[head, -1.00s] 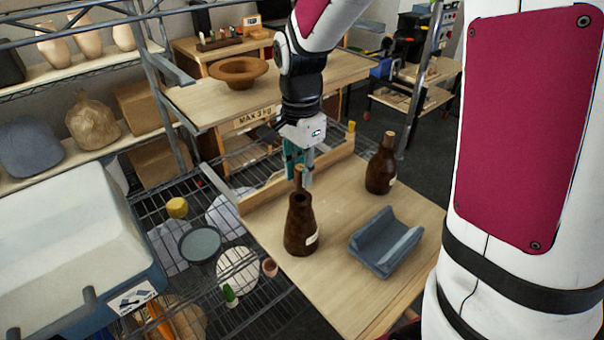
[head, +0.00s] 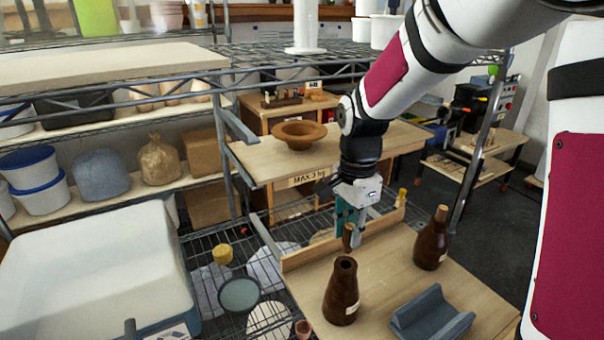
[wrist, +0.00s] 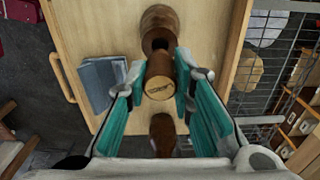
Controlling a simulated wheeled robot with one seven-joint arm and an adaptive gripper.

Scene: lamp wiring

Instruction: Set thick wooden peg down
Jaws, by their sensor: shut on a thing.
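A thick brown wooden peg (head: 348,236) is in my gripper (head: 349,226). The teal fingers close on it from both sides, and its pale round end (wrist: 158,88) shows in the wrist view. In the head view the peg appears just above and behind the mouth of an open dark brown bottle (head: 341,295); I cannot tell the exact gap. The open bottle also shows at the top of the wrist view (wrist: 159,22). A second brown bottle (head: 432,244), with a stopper-like top, stands to the right. A blue-grey cradle (head: 430,317) lies at the front right.
The wooden worktop (head: 388,262) has bare room between the bottles, with a raised strip (head: 300,255) along its left back side. A wire rack with a grey bowl (head: 239,294) lies left. A shelf with a brown bowl (head: 299,134) stands behind.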

